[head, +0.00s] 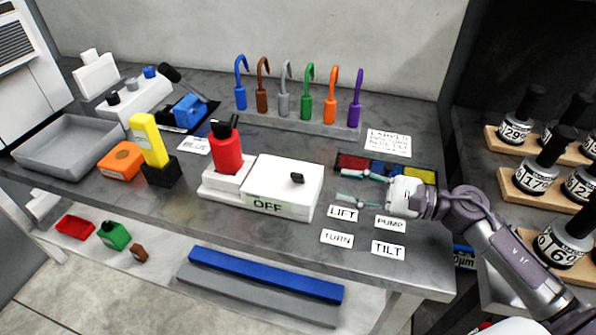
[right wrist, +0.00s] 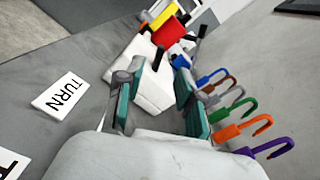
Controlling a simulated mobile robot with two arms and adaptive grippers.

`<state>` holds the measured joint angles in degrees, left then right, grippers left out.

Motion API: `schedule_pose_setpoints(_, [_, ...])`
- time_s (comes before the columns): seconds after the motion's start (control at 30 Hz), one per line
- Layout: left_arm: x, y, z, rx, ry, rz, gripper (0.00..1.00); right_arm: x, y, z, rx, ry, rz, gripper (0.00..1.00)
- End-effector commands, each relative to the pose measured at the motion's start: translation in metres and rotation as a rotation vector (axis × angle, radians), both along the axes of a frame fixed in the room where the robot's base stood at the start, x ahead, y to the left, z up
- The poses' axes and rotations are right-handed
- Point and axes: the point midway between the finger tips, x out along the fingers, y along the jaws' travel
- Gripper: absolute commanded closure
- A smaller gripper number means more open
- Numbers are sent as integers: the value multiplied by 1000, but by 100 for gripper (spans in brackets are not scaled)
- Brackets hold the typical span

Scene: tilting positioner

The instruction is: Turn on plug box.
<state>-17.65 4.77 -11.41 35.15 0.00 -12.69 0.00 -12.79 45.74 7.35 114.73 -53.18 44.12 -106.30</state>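A white box (head: 284,181) labelled OFF, which looks like the plug box, sits mid-table in the head view. My right gripper (head: 346,186) is open and empty. Its fingers point left at the box, with a short gap to the box's right side. In the right wrist view the white box (right wrist: 152,88) shows between the parted fingers (right wrist: 155,95). My left gripper is out of view.
Several coloured hooks (head: 306,95) stand in a rack behind. Coloured tiles (head: 354,162) lie just behind my right gripper. Cards reading LIFT (head: 343,213), PUMP, TURN (head: 337,239) and TILT lie in front. A yellow block (head: 148,138) stands left; bottles (head: 535,172) stand on shelves at right.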

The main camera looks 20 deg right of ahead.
Motion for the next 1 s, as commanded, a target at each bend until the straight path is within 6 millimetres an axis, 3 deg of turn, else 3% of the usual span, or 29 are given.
schedule_pose_setpoints(0.3, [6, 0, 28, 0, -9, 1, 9, 38, 56, 6, 6, 0, -1, 62])
schedule_pose_setpoints(0.5, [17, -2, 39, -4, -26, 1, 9, 55, 79, 3, 5, 2, -3, 62])
schedule_pose_setpoints(0.93, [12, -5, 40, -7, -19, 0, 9, 60, 89, 0, 3, 3, -2, 62])
schedule_pose_setpoints(1.0, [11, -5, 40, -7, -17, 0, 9, 60, 89, 0, 3, 3, -2, 71])
